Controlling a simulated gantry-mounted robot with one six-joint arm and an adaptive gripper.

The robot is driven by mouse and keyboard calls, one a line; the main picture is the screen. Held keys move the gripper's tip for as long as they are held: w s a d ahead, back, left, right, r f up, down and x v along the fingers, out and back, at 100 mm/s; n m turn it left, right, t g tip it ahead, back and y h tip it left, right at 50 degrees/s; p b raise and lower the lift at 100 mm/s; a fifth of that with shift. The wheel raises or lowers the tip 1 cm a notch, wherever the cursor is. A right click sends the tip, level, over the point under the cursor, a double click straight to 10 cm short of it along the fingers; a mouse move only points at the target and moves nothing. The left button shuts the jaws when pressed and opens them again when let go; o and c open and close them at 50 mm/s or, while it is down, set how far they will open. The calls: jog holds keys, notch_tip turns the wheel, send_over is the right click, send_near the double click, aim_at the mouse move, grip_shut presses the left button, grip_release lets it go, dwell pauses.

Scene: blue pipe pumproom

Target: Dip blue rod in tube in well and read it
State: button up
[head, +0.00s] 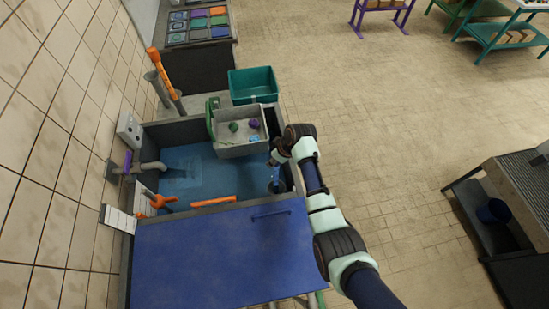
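My gripper (276,159) hangs over the right edge of the well, a sunken basin with blue water (190,178). Its fingers are small and partly hidden by my wrist, so I cannot tell whether they are open or shut. Just below it is a narrow blue upright shape (277,174), possibly the blue rod. Its lower end meets a dark round shape (276,187) at the basin's right side, possibly the tube. I cannot tell whether the gripper touches the blue shape or whether it is inside the round one.
A grey bin (240,150) with green and purple items stands at the basin's back edge, before a teal bin (252,84). A blue cover (215,260) spans the front. An orange bar (214,201) lies near its edge. A tiled wall is left; open floor is right.

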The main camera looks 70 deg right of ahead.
notch_tip(320, 180, up, 8)
jog(key=p, duration=0.6)
jog(key=shift+r+p, duration=0.15)
jog(key=shift+p, duration=0.2)
notch_tip(320, 180, up, 4)
jog(key=p, duration=0.3)
jog(key=shift+f, duration=0.25)
jog(key=shift+r+b, duration=0.25)
jog(key=shift+b, duration=0.1)
notch_tip(320, 180, up, 7)
